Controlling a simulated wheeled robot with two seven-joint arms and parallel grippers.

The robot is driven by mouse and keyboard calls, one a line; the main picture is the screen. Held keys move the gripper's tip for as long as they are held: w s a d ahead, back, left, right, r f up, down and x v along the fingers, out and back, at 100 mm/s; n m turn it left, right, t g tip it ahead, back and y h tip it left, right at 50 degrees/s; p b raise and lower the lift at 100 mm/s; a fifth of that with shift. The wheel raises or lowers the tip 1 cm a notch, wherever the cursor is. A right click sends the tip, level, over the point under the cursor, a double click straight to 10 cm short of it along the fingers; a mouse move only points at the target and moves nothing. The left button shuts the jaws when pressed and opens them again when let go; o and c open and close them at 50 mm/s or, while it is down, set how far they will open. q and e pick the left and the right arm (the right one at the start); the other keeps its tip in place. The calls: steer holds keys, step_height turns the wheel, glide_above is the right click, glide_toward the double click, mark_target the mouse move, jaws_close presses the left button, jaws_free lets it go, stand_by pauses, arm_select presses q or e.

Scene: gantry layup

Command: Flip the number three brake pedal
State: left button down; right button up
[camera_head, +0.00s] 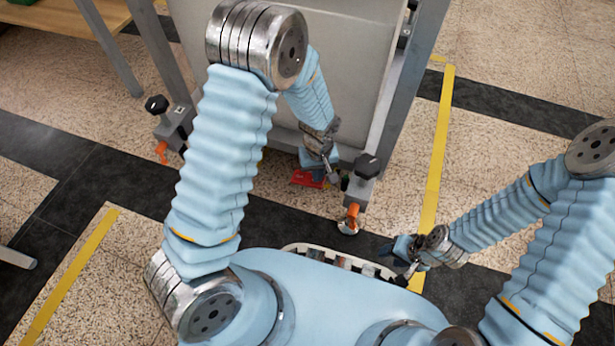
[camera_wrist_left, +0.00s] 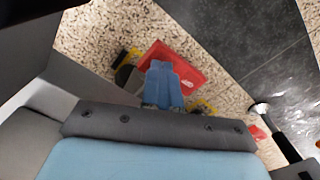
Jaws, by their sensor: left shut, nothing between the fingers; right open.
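A red pedal-like piece (camera_head: 308,179) lies low by the floor under the gantry frame. It also shows in the left wrist view (camera_wrist_left: 186,64), with a small white mark that I cannot read. My left gripper (camera_head: 328,172) is shut and empty, right at this piece. In the left wrist view its blue fingers (camera_wrist_left: 163,78) overlap the red surface; I cannot tell whether they touch it. An orange pedal (camera_head: 352,212) sits at the near right caster and another (camera_head: 161,150) at the left caster. My right gripper (camera_head: 404,254) is open, away from the gantry.
The grey gantry frame (camera_head: 397,80) and its large panel (camera_head: 340,50) stand close in front of my left arm. Black knobs (camera_head: 366,166) stick up at the lower corners. A wooden table (camera_head: 60,22) is at the back left. Speckled floor with yellow tape (camera_head: 437,150) is clear at right.

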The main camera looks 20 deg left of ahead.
arm_select(q)
steer(key=shift+f+b, duration=0.4)
steer(key=shift+f, duration=0.2)
step_height(320, 180, up, 7)
steer(key=p, duration=0.5)
steer(key=shift+r, duration=0.1)
stand_by(0.3)
stand_by(0.4)
steer(key=s+r+m+h+p, duration=0.1)
steer(key=s+m+h+p, duration=0.1)
steer(key=s+p, duration=0.4)
steer(key=s+d+r+m+h+p, duration=0.1)
steer(key=s+h+p, duration=0.1)
steer(key=s+p, duration=0.4)
steer(key=s, duration=0.2)
steer(key=shift+s+d+r+m+t, duration=0.3)
steer(key=shift+r+m+t, duration=0.05)
steer(key=shift+m+t, duration=0.05)
